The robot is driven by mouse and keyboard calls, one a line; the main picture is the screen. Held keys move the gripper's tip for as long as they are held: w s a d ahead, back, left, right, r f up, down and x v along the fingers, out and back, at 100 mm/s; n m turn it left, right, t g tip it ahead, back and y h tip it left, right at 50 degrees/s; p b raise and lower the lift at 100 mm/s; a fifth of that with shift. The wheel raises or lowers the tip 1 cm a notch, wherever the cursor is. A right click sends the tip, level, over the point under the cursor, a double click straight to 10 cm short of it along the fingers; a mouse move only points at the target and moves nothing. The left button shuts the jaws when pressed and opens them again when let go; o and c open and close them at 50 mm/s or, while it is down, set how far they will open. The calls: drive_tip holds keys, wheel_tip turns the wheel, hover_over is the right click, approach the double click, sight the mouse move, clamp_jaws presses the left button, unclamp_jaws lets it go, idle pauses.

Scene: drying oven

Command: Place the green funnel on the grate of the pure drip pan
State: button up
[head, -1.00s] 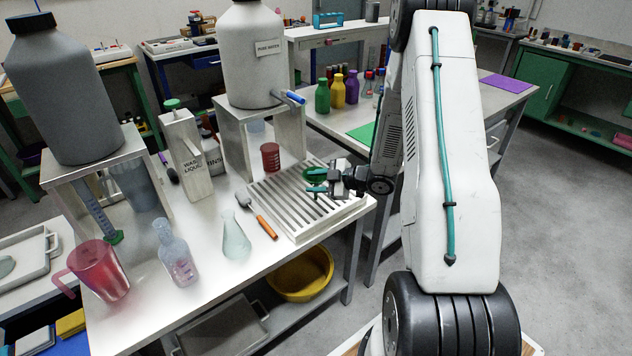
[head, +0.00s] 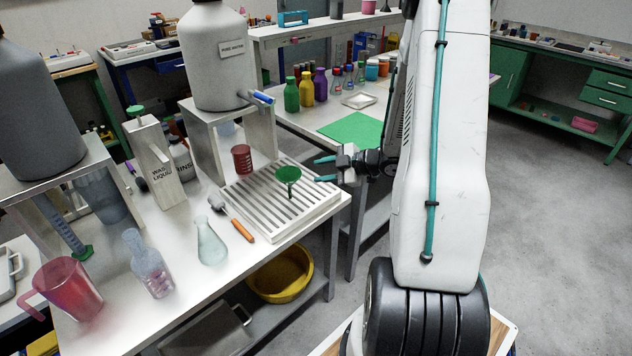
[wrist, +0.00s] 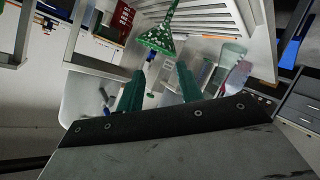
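The green funnel (head: 288,175) stands mouth up with its stem down on the slatted grate of the white drip pan (head: 262,232). I cannot tell whether the stem tip is in a slot or on a slat. In the wrist view the funnel (wrist: 158,40) lies beyond the fingertips, with the grate (wrist: 205,18) behind it. My gripper (head: 322,169) is open and empty, just right of the funnel and apart from it, above the pan's right side. Its two green fingers (wrist: 160,76) are spread in the wrist view.
A red beaker (head: 242,160) stands at the pan's back left. A brush with an orange handle (head: 240,229) and a glass flask (head: 210,243) are to its left. The pure water tank (head: 212,60) stands on a raised stand behind. Open floor is at right.

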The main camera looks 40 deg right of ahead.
drive_tip(key=w+r+m+g+h, duration=0.1)
drive_tip(key=w+r+m+h, duration=0.2)
drive_tip(key=w+r+h, duration=0.45)
drive_tip(key=s+a+r+m+g+h, duration=0.2)
drive_tip(key=s+a+r+m+h, duration=0.15)
drive_tip(key=s+r, duration=0.45)
drive_tip(key=s+a+r+m+g+y, duration=0.2)
drive_tip(key=s+a+r+m+g, duration=0.1)
drive_tip(key=s+a, duration=0.8)
drive_tip(key=s+a+r+m+g+y, duration=0.2)
drive_tip(key=s+a+r+m+g, duration=0.2)
drive_tip(key=s+a, duration=0.7)
drive_tip(key=s, duration=0.3)
drive_tip(key=shift+y, duration=0.3)
